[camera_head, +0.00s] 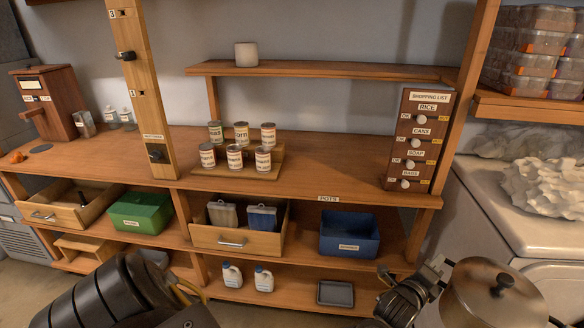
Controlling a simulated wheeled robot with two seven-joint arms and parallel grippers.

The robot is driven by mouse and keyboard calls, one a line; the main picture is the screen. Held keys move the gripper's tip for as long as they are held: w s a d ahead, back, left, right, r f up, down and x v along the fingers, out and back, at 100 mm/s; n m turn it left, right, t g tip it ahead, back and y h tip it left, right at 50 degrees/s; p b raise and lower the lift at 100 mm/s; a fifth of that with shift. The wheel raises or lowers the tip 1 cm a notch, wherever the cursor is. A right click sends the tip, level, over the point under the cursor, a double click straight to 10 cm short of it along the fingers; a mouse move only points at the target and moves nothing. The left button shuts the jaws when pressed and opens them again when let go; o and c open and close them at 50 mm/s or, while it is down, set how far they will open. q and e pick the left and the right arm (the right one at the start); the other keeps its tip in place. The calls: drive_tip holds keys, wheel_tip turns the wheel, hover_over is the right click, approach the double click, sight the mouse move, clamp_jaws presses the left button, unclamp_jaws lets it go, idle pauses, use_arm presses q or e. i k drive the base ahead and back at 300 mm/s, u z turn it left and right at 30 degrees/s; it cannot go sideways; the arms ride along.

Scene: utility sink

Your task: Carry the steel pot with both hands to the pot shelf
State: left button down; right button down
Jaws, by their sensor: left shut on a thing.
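The steel pot (480,307), with its lid and dark knob, is at the bottom right of the head view, cut off by the lower edge. My left gripper (432,272) is at the pot's left side, shut on the pot; the exact grip at the handle is small and partly hidden. My right gripper and the pot's right handle are not visible. A "POTS" label (328,198) is on the front edge of the wooden counter (330,160). The counter behind the label is bare between the cans and the shopping-list board.
Several cans (235,158) stand on a small board on the counter. The shopping-list board (418,140) stands at the counter's right end. An open drawer (235,238) and a blue bin (349,236) are below. A white machine (510,220) is at right.

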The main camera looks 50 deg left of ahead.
sight(322, 170)
drive_tip(key=u, duration=1.3)
drive_tip(key=i, duration=0.5)
drive_tip(key=u, duration=0.05)
